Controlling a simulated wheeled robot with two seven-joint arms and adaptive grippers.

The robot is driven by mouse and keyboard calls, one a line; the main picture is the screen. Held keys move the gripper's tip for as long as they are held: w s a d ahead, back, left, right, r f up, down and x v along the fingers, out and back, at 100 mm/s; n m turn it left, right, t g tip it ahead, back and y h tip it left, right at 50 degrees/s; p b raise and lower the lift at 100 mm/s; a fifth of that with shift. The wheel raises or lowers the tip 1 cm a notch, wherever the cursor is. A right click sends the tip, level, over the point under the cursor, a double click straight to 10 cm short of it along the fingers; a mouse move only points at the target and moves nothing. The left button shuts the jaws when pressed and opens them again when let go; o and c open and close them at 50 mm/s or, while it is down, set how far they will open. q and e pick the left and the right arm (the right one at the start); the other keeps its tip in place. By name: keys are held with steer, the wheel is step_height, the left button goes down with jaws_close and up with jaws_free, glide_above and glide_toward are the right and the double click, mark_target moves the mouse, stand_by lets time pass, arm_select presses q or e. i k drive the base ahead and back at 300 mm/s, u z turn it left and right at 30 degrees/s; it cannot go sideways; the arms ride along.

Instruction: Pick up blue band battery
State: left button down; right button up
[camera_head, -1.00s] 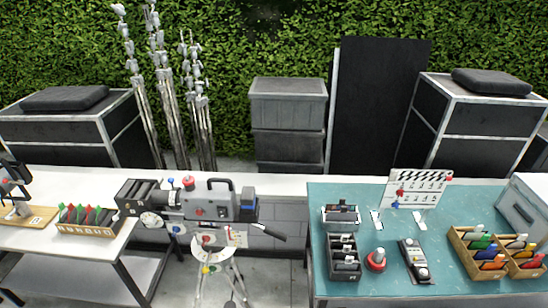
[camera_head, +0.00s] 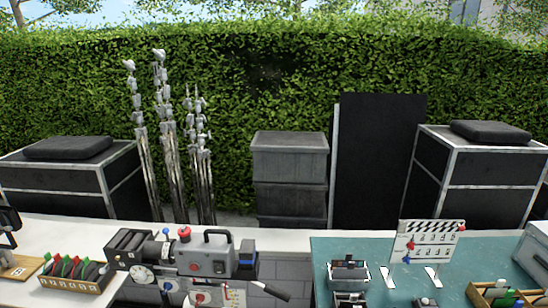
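No battery can be made out for certain as the blue band battery. A dark block with a blue part (camera_head: 247,252) sits at the right end of the film camera (camera_head: 205,260), above the left table's right end. A second black holder (camera_head: 350,299) is cut by the bottom edge. Neither of my grippers shows in the head view.
A white table (camera_head: 60,232) with a rack of green and red-topped items (camera_head: 75,272) is at left. A clapperboard (camera_head: 428,240) stands on the teal table, with a wooden tray (camera_head: 490,292) at its right. Grey crates (camera_head: 290,180) and black cases (camera_head: 480,185) stand behind.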

mark_target(248, 252)
steer(key=z, duration=0.55)
steer(key=k, duration=1.3)
steer(key=u, duration=0.15)
steer(key=i, duration=0.55)
steer(key=u, duration=0.8)
steer(key=i, duration=1.4)
steer(key=z, duration=0.75)
